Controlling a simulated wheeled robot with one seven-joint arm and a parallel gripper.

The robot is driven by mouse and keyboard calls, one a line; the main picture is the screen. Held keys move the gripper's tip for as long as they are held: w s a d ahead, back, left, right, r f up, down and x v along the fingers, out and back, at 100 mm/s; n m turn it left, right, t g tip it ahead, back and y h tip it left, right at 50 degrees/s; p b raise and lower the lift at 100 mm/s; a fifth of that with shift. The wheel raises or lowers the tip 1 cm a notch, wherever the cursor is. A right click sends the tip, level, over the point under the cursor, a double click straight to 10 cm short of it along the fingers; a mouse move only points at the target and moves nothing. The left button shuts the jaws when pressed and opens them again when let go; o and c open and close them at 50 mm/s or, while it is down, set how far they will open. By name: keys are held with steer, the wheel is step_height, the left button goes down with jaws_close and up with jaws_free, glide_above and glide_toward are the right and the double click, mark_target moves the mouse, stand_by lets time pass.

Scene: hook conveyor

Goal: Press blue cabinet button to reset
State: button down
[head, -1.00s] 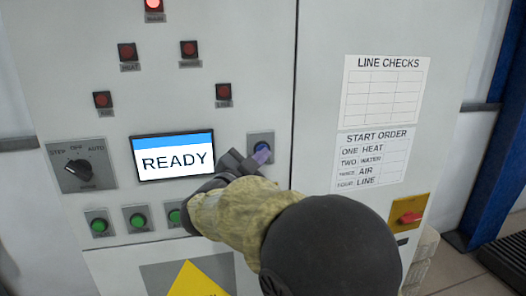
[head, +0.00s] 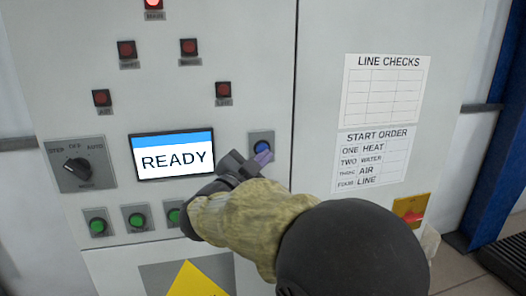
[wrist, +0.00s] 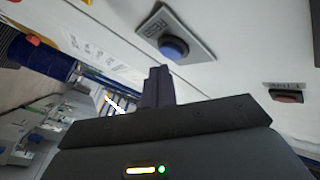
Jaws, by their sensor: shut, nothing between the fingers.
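The blue button (head: 262,148) sits on a small grey plate on the cabinet, right of the screen. It also shows in the wrist view (wrist: 173,47), just beyond my fingertips. My gripper (head: 263,157) is shut and empty, with its tips just below and in front of the button. The button is partly covered by my fingers in the head view. The cabinet screen (head: 173,157) reads READY.
A mode knob (head: 77,168) is left of the screen. Green buttons (head: 136,219) lie below it, partly hidden by my arm. Red lamps (head: 189,47) are above; the top one (head: 153,4) is lit. A red switch on a yellow plate (head: 411,210) is at right.

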steer(key=shift+s, duration=0.1)
steer(key=s+b, duration=0.1)
steer(key=s, duration=0.1)
steer(key=s+d, duration=0.1)
steer(key=s, duration=0.1)
steer(key=shift+s+d+b, duration=0.2)
steer(key=shift+s+b, duration=0.15)
steer(key=shift+b, duration=0.05)
steer(key=shift+w, duration=0.15)
stand_by(0.5)
